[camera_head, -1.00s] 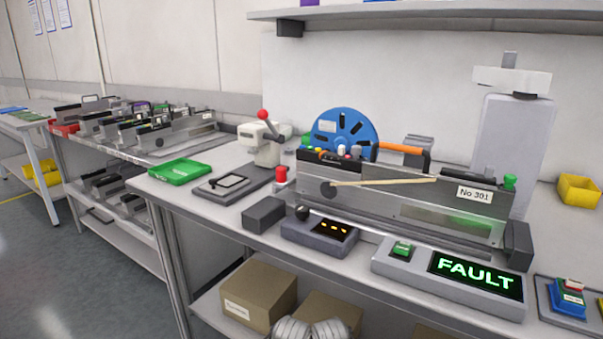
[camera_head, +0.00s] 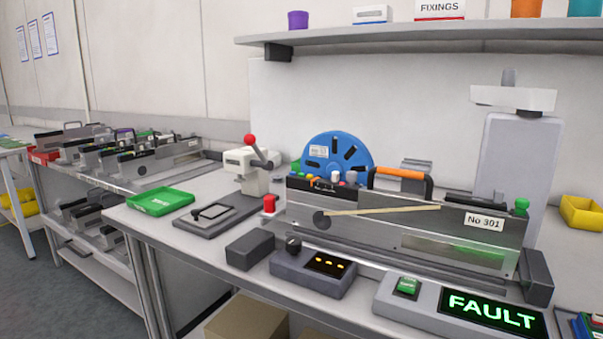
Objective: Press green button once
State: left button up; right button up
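The green button (camera_head: 407,286) sits on the left part of a grey panel box (camera_head: 402,309) at the front of the bench. Beside it on the same box, a black display (camera_head: 493,314) reads "FAULT" in green letters. A green knob (camera_head: 521,205) also shows on top of the right end of the feeder (camera_head: 384,219) labelled "No 301", behind the box. Neither of my grippers is in view.
A dark control box (camera_head: 312,270) with a knob and orange lights and a grey block (camera_head: 250,249) stand left of the panel. A green tray (camera_head: 160,201) lies further left. A shelf (camera_head: 420,31) overhangs the bench. Blue and red items sit at the right edge.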

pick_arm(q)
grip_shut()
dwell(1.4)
